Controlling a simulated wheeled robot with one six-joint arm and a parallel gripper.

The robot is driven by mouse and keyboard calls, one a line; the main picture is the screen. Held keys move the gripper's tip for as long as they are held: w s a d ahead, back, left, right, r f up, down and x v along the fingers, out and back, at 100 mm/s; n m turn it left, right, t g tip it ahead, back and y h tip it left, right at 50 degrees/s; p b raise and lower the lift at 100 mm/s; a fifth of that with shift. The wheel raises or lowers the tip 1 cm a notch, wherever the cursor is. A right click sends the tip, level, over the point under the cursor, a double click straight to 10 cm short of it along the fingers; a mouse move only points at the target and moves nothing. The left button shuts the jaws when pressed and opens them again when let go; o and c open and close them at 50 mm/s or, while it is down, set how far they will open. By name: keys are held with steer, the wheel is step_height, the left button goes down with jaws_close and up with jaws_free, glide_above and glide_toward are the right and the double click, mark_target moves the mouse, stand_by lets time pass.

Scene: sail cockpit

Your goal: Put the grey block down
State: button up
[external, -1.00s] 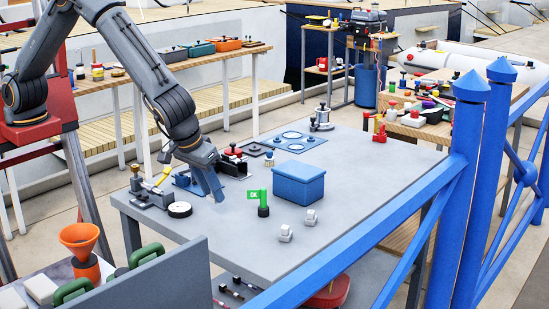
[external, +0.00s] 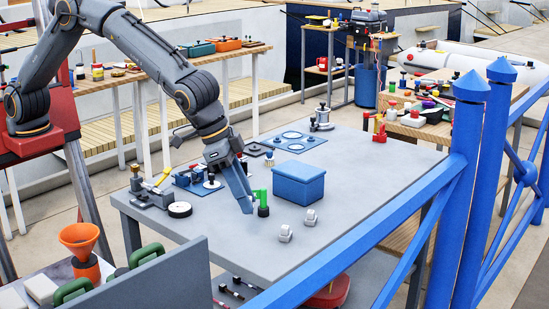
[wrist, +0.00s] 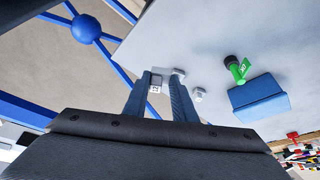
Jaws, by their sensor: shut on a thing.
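My gripper (external: 247,209) is over the grey table (external: 345,185), left of the small green flag on its black base. It also shows in the wrist view (wrist: 161,78), its two blue fingers shut on a small grey block (wrist: 155,84) with a pale marked face. The held block is hidden in the external view, so its height above the table is hard to tell. Two other pale grey blocks, a nearer one (external: 285,233) and a farther one (external: 311,218), stand on the table to the right of my gripper.
The green flag (external: 262,197) is very close to my fingers. A blue box (external: 298,184) stands behind it. A round white-faced dial (external: 180,210) and a small vice (external: 152,193) are at the left.

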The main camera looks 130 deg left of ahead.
steer(key=w+m, duration=0.2)
steer(key=w, duration=0.1)
steer(key=p, duration=0.3)
glide_toward(261, 256)
steer(key=shift+m+h, duration=0.3)
steer(key=shift+h, duration=0.1)
steer(key=shift+a+x, duration=0.15)
steer(key=shift+x, duration=1.25)
steer(key=shift+a+x, duration=0.15)
steer(key=shift+x, duration=1.25)
steer(key=shift+f, duration=0.15)
steer(key=o, duration=1)
